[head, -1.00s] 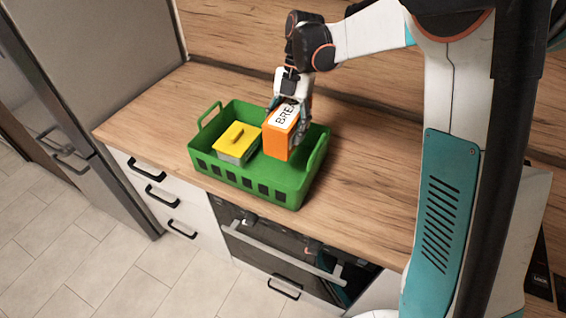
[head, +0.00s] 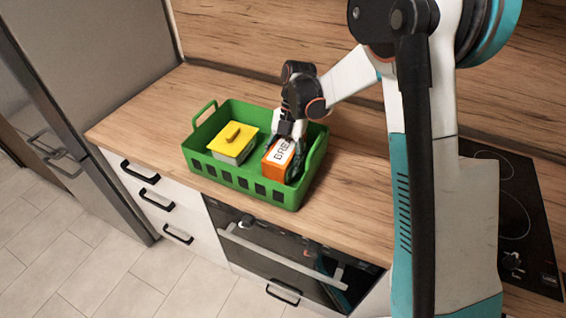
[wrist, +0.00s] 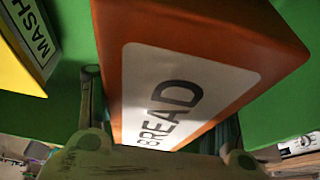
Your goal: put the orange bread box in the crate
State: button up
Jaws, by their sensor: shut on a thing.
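The orange bread box (head: 274,160), with a white label reading BREAD, is low inside the right part of the green crate (head: 189,159). My gripper (head: 287,150) is shut on it from above, with its fingers reaching down inside the crate. In the wrist view the bread box (wrist: 200,35) fills the middle, close to the camera, and my gripper (wrist: 160,125) has a finger on each side of it. Whether the box touches the crate floor is hidden.
A grey box with a yellow lid (head: 231,134) stands in the crate's left part; its side in the wrist view reads MASH. The wooden counter (head: 150,110) is clear around the crate. A black hob (head: 515,205) is at the right. A fridge (head: 95,60) stands at the left.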

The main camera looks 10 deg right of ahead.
aim_at(290, 139)
jog(key=o, duration=1.4)
jog(key=shift+o, duration=0.2)
jog(key=p+v, duration=0.3)
jog(key=v, duration=0.9)
jog(key=shift+s+d+r, duration=0.1)
jog(key=shift+s+r, duration=0.05)
jog(key=shift+r, duration=0.1)
jog(key=s+d+r+m+t+h, duration=0.1)
jog(key=s+d+r+m+t, duration=0.3)
jog(key=s+m, duration=0.5)
jog(key=s+d+r+m+t, duration=0.2)
jog(key=s+r+m+t, duration=0.1)
jog(key=s+r+m, duration=0.65)
jog(key=s+d+f+m+t+h, duration=0.1)
jog(key=s+d+f+m+t, duration=0.1)
jog(key=m, duration=0.8)
jog(key=shift+s+d+f+m+t, duration=0.2)
jog(key=shift+s+f+m+t, duration=0.15)
jog(key=shift+s+f+t, duration=1.15)
